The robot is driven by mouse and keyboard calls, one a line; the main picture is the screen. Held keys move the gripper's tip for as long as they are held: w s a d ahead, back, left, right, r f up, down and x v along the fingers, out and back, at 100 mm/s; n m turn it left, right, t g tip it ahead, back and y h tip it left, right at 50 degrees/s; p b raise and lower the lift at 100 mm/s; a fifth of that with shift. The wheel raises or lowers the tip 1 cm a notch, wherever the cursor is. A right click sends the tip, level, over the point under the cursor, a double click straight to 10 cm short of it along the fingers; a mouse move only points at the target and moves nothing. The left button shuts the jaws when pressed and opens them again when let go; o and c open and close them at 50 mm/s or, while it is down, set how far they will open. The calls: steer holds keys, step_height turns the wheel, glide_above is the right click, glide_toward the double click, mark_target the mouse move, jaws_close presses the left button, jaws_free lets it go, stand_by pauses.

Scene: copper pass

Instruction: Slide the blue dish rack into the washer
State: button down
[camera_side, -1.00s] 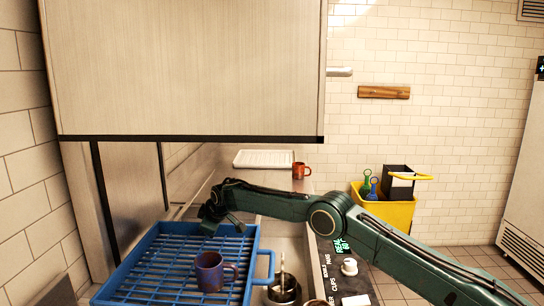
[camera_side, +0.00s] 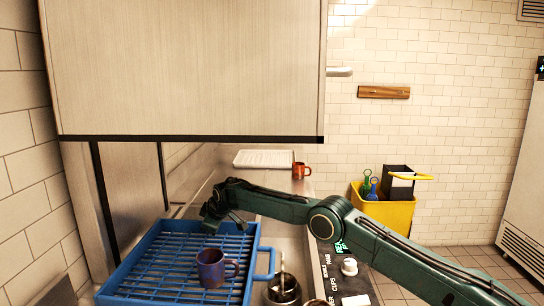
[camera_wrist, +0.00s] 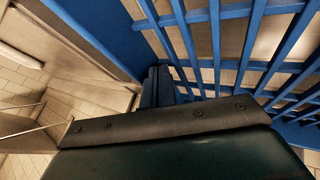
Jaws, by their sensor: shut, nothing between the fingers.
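The blue dish rack (camera_side: 180,266) lies flat at the lower left in the side view, with a slatted floor and a loop handle on its right side. A dark purple mug (camera_side: 211,268) stands upright in it. My gripper (camera_side: 213,222) is at the rack's far edge, shut and empty; whether it touches the rack is unclear. In the wrist view the rack's blue slats (camera_wrist: 235,50) fill the upper right and my gripper's fingers (camera_wrist: 157,85) are dark beside its wall. The washer's large steel hood (camera_side: 190,70) hangs above and behind the rack.
A yellow bucket (camera_side: 386,212) stands on the floor.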

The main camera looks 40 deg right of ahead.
steer(key=shift+s+a+r, duration=0.1)
steer(key=shift+s+a, duration=1.2)
steer(key=shift+a, duration=0.1)
steer(key=v, duration=1)
